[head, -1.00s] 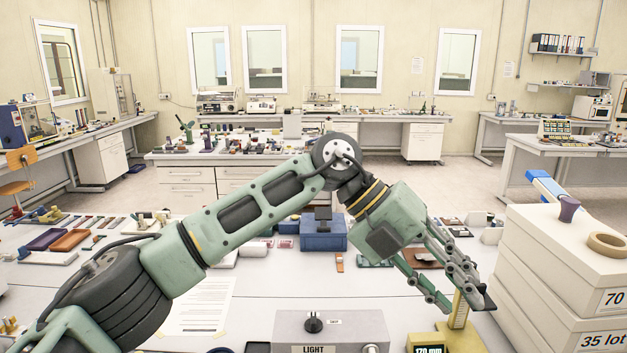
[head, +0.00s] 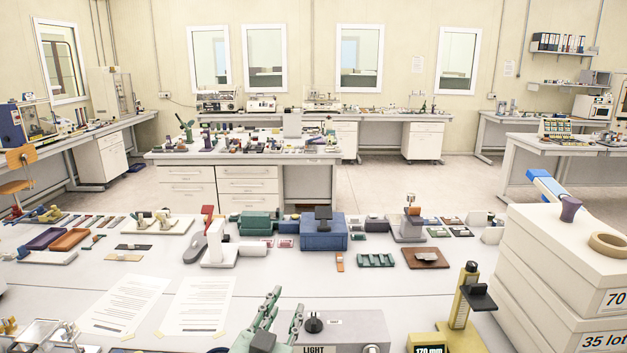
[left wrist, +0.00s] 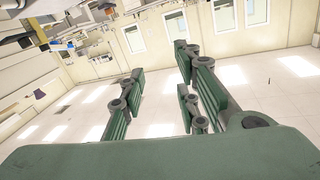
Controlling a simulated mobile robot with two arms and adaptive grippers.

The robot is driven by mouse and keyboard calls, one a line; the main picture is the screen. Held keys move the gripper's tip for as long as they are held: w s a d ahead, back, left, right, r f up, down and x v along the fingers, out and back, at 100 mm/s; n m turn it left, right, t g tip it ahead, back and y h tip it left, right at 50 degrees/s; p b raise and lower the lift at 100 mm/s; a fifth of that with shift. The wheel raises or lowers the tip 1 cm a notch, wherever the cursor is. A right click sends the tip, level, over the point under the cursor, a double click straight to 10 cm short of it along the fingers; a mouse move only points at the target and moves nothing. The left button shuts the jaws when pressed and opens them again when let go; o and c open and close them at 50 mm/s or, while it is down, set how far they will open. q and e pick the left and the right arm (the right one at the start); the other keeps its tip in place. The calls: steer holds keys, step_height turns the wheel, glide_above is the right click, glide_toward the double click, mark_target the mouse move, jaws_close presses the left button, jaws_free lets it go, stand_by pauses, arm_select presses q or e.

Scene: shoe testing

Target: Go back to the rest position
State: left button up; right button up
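My left gripper (head: 284,303) shows at the bottom edge of the head view, left of the grey LIGHT box (head: 332,330). Its green fingers point up, and the rest of the arm is out of the frame. In the left wrist view the fingers of my left gripper (left wrist: 160,72) stand apart with nothing between them. The room's floor and windows show beyond them. My right gripper is in neither view.
Stacked cream boxes (head: 560,245) stand tall at the right.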

arm_select(q)
steer(key=s+a+f+n+g+y, duration=0.1)
steer(key=s+a+f+g+y, duration=0.2)
steer(key=s+f, duration=0.4)
steer(key=s+a+f+n+g, duration=0.1)
steer(key=s+a+f+g, duration=0.25)
steer(key=a+f, duration=0.35)
steer(key=s+a+f+g, duration=0.2)
steer(key=s+f, duration=0.1)
steer(key=s, duration=0.4)
steer(key=s+a+f+g+y, duration=0.1)
steer(key=s+f+g, duration=0.25)
steer(key=s, duration=0.45)
steer(key=s+a+f+g, duration=0.2)
steer(key=s+f, duration=0.2)
steer(key=s, duration=0.3)
step_height(320, 180, down, 39)
steer(key=s+b, duration=0.2)
steer(key=b, duration=1)
steer(key=s+a+f+b, duration=0.1)
steer(key=s+f+b, duration=0.2)
steer(key=s+f, duration=0.2)
steer(key=s+a+f+g+b, duration=0.1)
steer(key=s+f+b, duration=0.2)
steer(key=s+f, duration=0.3)
steer(key=s+a+f+g+b, duration=0.1)
steer(key=s+f+b, duration=0.3)
steer(key=f, duration=1)
steer(key=shift+s, duration=0.7)
steer(key=shift+f, duration=0.1)
